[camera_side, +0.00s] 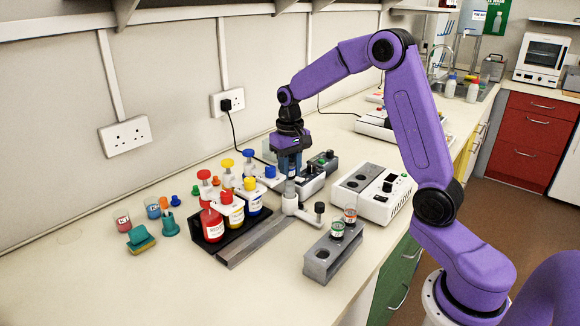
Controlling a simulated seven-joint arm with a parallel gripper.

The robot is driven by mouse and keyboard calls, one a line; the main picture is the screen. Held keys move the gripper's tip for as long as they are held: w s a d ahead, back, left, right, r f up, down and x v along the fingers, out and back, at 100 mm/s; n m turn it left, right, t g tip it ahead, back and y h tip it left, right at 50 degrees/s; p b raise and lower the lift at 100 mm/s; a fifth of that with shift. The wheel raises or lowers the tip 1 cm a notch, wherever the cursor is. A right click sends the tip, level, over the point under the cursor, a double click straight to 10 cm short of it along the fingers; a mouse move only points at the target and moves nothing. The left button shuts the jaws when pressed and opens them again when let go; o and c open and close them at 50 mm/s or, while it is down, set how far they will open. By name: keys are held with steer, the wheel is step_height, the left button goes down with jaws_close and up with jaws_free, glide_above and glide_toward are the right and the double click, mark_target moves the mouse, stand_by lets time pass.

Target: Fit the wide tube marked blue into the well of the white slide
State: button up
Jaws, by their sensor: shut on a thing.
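My gripper (290,172) points down over the middle of the bench, shut on a narrow-looking part of what appears to be the wide tube. The fingers hide most of it, and I cannot make out a blue mark. Directly below is a pale grey upright piece (290,190) at the white slide (303,214), which has a dark knob on its right. I cannot tell whether the held tube touches the slide or sits in its well; the well is hidden.
A black rack (213,246) of red, yellow and blue-labelled bottles stands left, beside a grey rail (243,251). A white two-well machine (371,195) stands right.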

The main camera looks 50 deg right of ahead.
mark_target(290, 181)
steer(key=shift+f, duration=0.6)
stand_by(0.3)
steer(key=shift+f, duration=1.45)
steer(key=shift+f, duration=0.1)
steer(key=o, duration=1)
steer(key=shift+o, duration=0.2)
step_height(290, 181, up, 18)
steer(key=shift+f, duration=0.25)
